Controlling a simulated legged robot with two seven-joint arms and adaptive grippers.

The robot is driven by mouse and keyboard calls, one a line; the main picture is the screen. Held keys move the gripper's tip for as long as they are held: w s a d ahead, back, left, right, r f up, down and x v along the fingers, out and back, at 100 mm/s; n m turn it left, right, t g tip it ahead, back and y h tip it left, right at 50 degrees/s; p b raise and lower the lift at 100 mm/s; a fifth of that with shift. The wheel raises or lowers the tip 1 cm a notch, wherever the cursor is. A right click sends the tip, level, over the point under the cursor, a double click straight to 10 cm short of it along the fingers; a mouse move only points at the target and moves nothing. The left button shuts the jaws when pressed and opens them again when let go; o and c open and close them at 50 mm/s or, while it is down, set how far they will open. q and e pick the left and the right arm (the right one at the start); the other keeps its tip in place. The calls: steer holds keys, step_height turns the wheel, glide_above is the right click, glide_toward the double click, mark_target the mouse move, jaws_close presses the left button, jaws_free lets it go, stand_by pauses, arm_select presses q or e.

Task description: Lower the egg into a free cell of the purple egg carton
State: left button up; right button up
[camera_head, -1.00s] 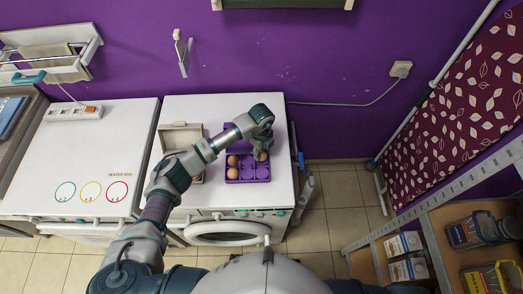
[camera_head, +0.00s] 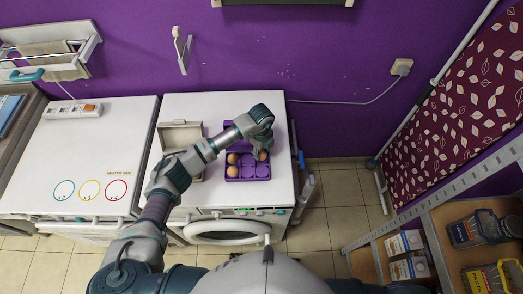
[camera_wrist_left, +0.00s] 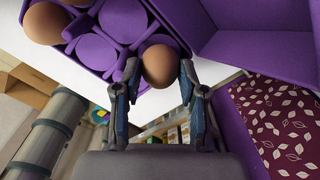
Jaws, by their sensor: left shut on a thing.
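The purple egg carton (camera_head: 247,179) stands open on the white washing machine, its lid raised at the back. Two brown eggs sit in its left column, the rear one (camera_head: 232,159) and the front one (camera_head: 232,171); the middle cells and the front right cell look empty. My left gripper (camera_head: 263,150) is shut on a brown egg (camera_head: 262,156) at the rear right cell. In the left wrist view the held egg (camera_wrist_left: 160,66) is between the fingertips (camera_wrist_left: 159,80), at the corner cell. I cannot tell whether it touches the cell floor. My right gripper is not in view.
A beige open box (camera_head: 181,136) stands left of the carton, partly behind my left arm. A second white appliance (camera_head: 85,150) with coloured rings is further left. The washing machine's right edge is close to the carton. A patterned ironing board (camera_head: 455,125) leans at right.

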mark_target(262, 151)
arm_select(q)
steer(key=o, duration=1.2)
steer(key=shift+r, duration=0.1)
step_height(262, 151, up, 12)
steer(key=shift+f, duration=0.1)
